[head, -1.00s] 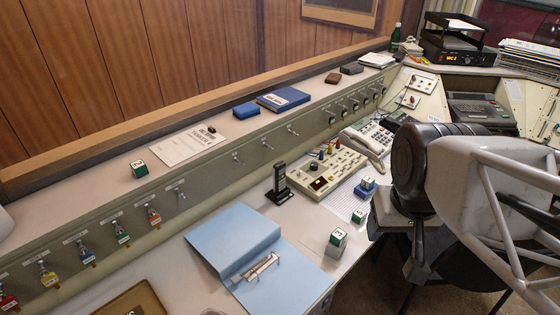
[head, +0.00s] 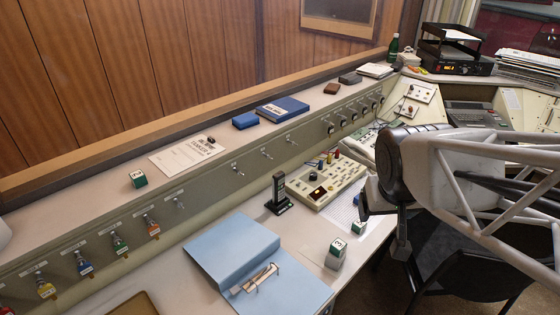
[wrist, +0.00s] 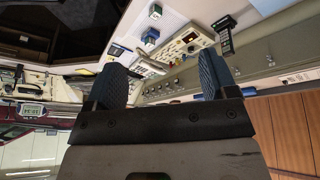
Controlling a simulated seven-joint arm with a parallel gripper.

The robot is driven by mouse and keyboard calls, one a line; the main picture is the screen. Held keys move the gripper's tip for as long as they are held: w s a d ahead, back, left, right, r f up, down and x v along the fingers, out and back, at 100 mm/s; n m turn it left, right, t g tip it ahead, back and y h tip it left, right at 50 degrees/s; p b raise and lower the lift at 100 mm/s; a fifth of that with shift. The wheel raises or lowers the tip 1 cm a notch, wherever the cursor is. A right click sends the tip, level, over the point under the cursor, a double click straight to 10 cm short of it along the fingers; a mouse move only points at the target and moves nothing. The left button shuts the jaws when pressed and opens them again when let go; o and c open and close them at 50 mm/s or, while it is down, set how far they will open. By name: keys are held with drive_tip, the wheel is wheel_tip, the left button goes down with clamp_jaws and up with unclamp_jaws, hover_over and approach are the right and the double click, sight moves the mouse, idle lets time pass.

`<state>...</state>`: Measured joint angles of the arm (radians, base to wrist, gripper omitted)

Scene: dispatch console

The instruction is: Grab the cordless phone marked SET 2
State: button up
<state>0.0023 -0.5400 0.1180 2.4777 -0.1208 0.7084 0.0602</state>
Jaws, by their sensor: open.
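A black upright handset in a stand (head: 277,195), which looks like a cordless phone, is on the desk beside the button panel. Its marking is too small to read. It also shows at the top of the wrist view, as a dark handset (wrist: 226,36). My gripper (head: 382,225) is open and empty, to the right of the handset and apart from it, above the desk's front edge. In the wrist view my gripper (wrist: 165,78) has its two blue fingers spread, with the handset above and right of them.
A cream button panel (head: 330,184) lies between the handset and my gripper. A green-and-white cube marked 3 (head: 335,251) and a blue folder (head: 232,250) are nearer. A corded desk phone (head: 362,150) is partly behind my arm. Another cube (head: 138,178) sits on the ledge.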

drive_tip(key=w+a+f+n+t+y, duration=0.1)
drive_tip(key=w+a+f+n+t, duration=0.2)
drive_tip(key=w, duration=0.9)
drive_tip(key=w+a+f+n+t+y, duration=0.1)
drive_tip(key=w+f+t, duration=0.25)
drive_tip(key=w, duration=0.85)
drive_tip(key=n+y, duration=0.5)
drive_tip(key=y, duration=0.4)
approach(281, 178)
drive_tip(key=w+a, duration=0.2)
drive_tip(key=w, duration=0.1)
drive_tip(key=shift+f+g, duration=0.25)
drive_tip(key=shift+f, duration=0.1)
drive_tip(key=shift+w+a, duration=0.1)
drive_tip(key=shift+a, duration=0.05)
drive_tip(key=shift+x, duration=1.2)
drive_tip(key=shift+x, duration=2.55)
